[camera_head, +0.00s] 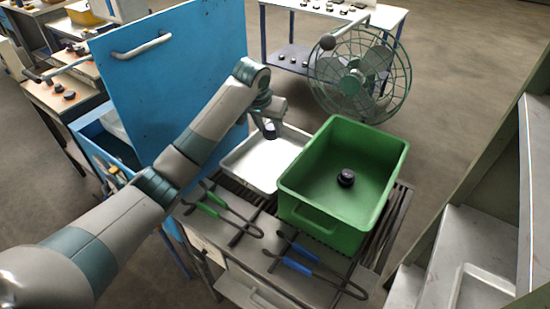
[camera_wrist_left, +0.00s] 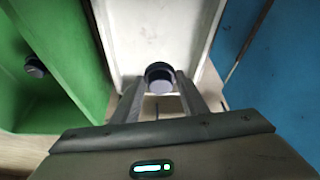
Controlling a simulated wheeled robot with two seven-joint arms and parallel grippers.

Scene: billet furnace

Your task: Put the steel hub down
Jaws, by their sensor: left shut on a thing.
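My left gripper (camera_head: 270,121) is shut on a dark, round steel hub (camera_head: 270,131) and holds it over the far part of the white tray (camera_head: 248,180). In the left wrist view the steel hub (camera_wrist_left: 159,74) sits between the two finger ends, with the white tray (camera_wrist_left: 150,30) behind it. I cannot tell whether the hub touches the tray. A similar dark hub (camera_head: 346,178) lies in the green crate (camera_head: 308,207), to the right of the tray. My right gripper is not in view.
Green-handled tongs (camera_head: 208,210) and blue-handled tongs (camera_head: 292,264) lie on the slatted bench in front. A tall blue panel (camera_head: 165,85) stands close left of the tray. A green fan (camera_head: 358,78) stands behind the crate. The tray floor looks bare.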

